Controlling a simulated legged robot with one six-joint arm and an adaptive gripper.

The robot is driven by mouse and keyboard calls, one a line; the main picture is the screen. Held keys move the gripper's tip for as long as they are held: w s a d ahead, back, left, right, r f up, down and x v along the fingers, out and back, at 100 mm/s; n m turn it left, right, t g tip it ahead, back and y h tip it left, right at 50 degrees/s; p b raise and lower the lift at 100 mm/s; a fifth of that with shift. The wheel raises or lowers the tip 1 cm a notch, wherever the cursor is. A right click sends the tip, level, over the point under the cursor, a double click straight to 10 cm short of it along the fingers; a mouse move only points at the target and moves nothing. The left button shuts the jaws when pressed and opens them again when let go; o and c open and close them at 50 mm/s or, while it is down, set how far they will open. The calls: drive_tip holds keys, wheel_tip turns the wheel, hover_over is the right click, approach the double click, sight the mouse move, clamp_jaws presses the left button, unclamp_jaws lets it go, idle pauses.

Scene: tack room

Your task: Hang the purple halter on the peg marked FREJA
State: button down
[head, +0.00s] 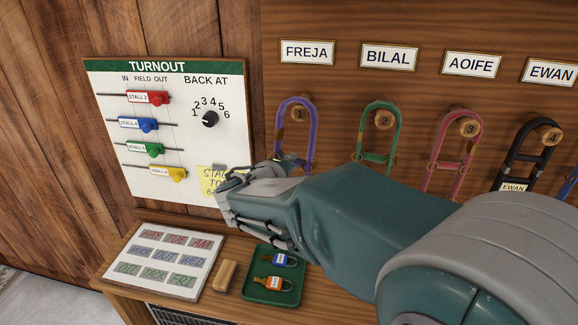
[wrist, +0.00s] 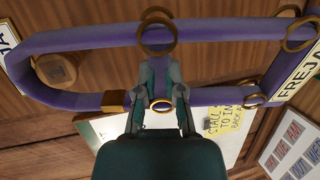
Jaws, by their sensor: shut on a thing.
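The purple halter (head: 311,135) hangs upright below the FREJA sign (head: 307,52). In the wrist view the halter (wrist: 85,40) runs across the picture, with brass rings and a FREJA name plate (wrist: 299,80). The wooden peg numbered 1 (head: 299,115) shows inside the halter's top loop, also in the wrist view (wrist: 57,70). I cannot tell whether the loop is over the peg or in front of it. In the head view my forearm hides the halter's lower end.
Green (head: 379,135), pink (head: 456,150) and black (head: 527,155) halters hang to the right, close by. A TURNOUT board (head: 135,75) is on the left wall. On the bench below are a lettered board (head: 160,262), a brown block (head: 225,275) and a green tray (head: 270,298).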

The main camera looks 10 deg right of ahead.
drive_tip(key=shift+x, duration=0.75)
drive_tip(key=shift+w+d+f, duration=0.2)
drive_tip(key=shift+w, duration=0.45)
drive_tip(key=shift+w+d+f, duration=0.15)
drive_tip(key=shift+w, duration=0.45)
